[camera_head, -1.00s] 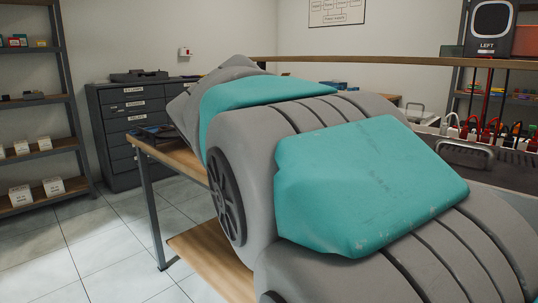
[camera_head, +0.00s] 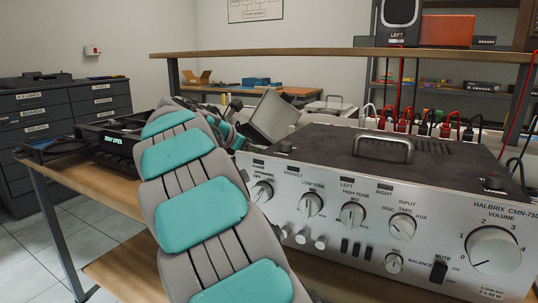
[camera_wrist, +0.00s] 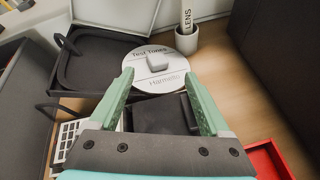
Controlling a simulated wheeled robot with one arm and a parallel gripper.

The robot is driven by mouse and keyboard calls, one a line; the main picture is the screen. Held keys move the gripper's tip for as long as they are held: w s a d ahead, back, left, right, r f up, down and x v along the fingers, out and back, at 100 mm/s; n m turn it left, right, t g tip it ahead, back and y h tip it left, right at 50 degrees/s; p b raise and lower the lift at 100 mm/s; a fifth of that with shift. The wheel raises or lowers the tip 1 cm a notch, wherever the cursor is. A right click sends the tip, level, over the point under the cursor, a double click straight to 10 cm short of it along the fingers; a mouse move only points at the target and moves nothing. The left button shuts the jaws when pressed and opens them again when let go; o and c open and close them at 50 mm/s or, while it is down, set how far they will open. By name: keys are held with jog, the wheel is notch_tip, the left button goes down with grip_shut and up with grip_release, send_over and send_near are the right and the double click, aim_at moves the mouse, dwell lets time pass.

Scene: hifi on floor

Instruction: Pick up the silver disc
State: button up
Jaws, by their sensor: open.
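The silver disc (camera_wrist: 145,78) shows in the wrist view, beyond and partly between my fingers. It is a flat, pale round disc printed "Test Tones", with a small light grey block (camera_wrist: 157,62) at its middle. It lies over or against a dark open case (camera_wrist: 95,62); the exact contact is unclear. My gripper (camera_wrist: 158,74) is open, with one green finger on each side and nothing held between them. I cannot make out the disc in the head view, where my arm hides part of the bench.
A large silver amplifier (camera_head: 330,180) stands right of my arm, with a wooden shelf (camera_head: 350,52) above. A small cup (camera_wrist: 186,42) with a "LENS" item stands beyond the disc. A red box (camera_wrist: 268,160) is at lower right. Bare wood shows right of the disc.

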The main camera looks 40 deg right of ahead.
jog(key=x, duration=0.6)
jog(key=shift+w+d, duration=0.15)
jog(key=shift+w, duration=0.2)
jog(key=shift+r, duration=0.1)
jog(key=shift+c, duration=0.3)
grip_shut()
